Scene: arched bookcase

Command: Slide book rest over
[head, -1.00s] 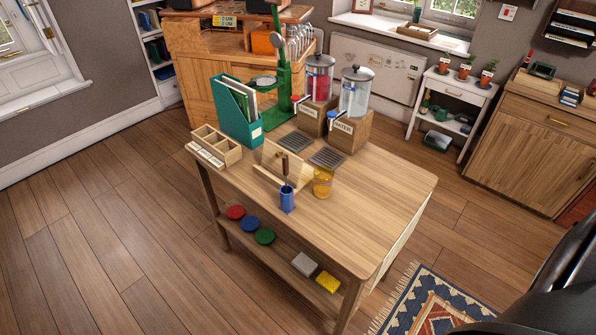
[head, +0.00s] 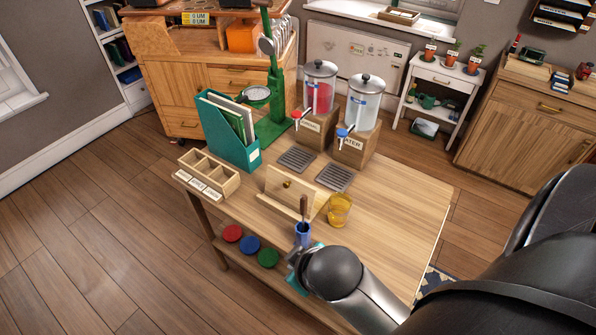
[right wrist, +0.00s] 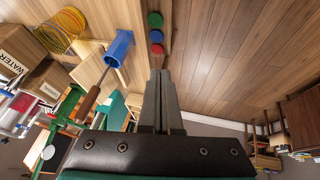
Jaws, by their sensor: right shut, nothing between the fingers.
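The wooden book rest (head: 291,187) stands on the table top (head: 390,215), in the middle toward the front edge. It has a sloped panel with a small round brass-coloured spot and a low front ledge. A blue cup (head: 303,236) with a wooden-handled tool stands just in front of it, and an amber glass (head: 340,210) is close on its right. My right gripper (head: 294,262) is low at the table's front edge, near the blue cup and apart from the book rest. In the right wrist view its fingers (right wrist: 160,76) are together and empty. My left gripper is out of view.
A green file holder (head: 230,135) and a divided wooden tray (head: 208,176) stand left of the book rest. Two drink dispensers (head: 357,125) with drip trays (head: 335,177) are behind it. The table's right side is mostly clear. Coloured discs (head: 250,244) lie on the lower shelf.

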